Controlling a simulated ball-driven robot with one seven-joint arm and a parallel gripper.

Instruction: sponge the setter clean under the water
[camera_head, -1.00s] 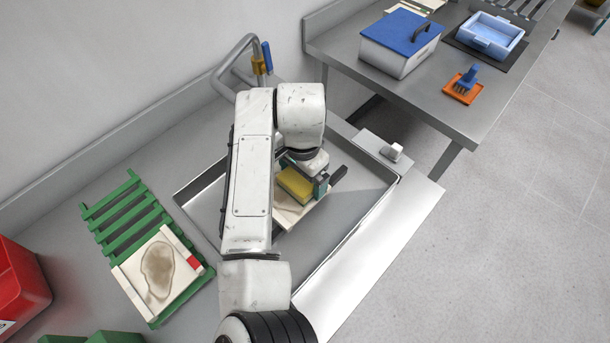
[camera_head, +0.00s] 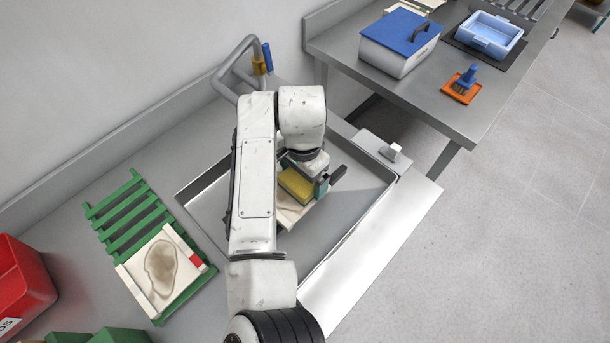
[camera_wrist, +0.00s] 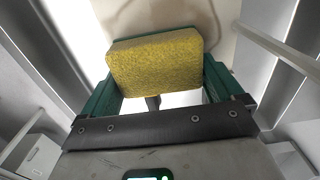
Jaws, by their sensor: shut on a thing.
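My gripper (camera_head: 308,188) is shut on a yellow sponge (camera_head: 296,184) inside the sink basin (camera_head: 345,232). The sponge also shows between the green fingers in the wrist view (camera_wrist: 155,62). A cream setter (camera_head: 290,213) lies under the sponge in the basin, with a brownish stain visible; my arm hides part of it. The setter's pale face shows beyond the sponge in the wrist view (camera_wrist: 222,28). I cannot tell whether sponge and setter touch. The faucet (camera_head: 232,72) with a blue lever (camera_head: 267,58) stands behind the basin; my arm hides its outlet, and no water is clearly visible.
A second stained setter (camera_head: 162,268) lies on a green rack (camera_head: 122,215) left of the sink. A red bin (camera_head: 22,280) is at the far left. The back-right table holds a blue-lidded box (camera_head: 398,45), a light-blue tray (camera_head: 488,36) and a brush (camera_head: 466,80).

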